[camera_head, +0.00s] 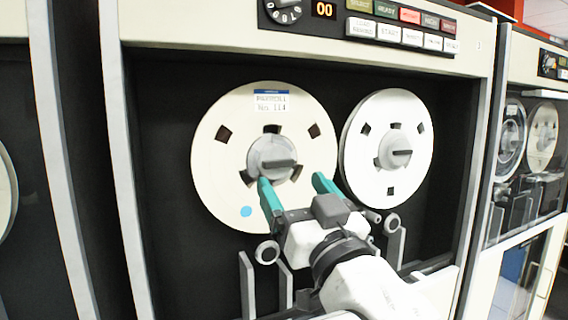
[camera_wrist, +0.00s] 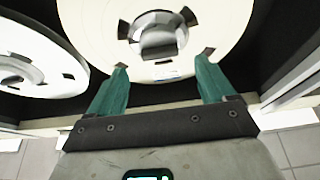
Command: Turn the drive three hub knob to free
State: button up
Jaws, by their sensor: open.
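The left cream reel (camera_head: 225,130) on the drive has a white and blue label reading PAYROLL (camera_head: 270,101) and a blue dot. At its centre is a round grey hub with a bar-shaped knob (camera_head: 275,163); the bar lies roughly horizontal. The knob also shows in the wrist view (camera_wrist: 158,40), ahead of the fingers. My gripper (camera_head: 294,181) has teal fingers spread wide and empty. In the head view the left fingertip overlaps the hub's lower edge; whether it touches is unclear. In the wrist view the fingertips (camera_wrist: 162,63) stand either side below the hub.
A second reel (camera_head: 365,165) with its own hub knob (camera_head: 399,153) sits close on the right. Lit buttons and a dial (camera_head: 283,10) line the panel above. Grey guides and rollers (camera_head: 267,252) stand below the reels. Another drive (camera_head: 545,135) is at far right.

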aim_at(280, 167)
jog(key=shift+p+x, duration=0.6)
jog(key=shift+x, duration=1.75)
jog(key=c, duration=1)
jog(key=shift+o, duration=0.2)
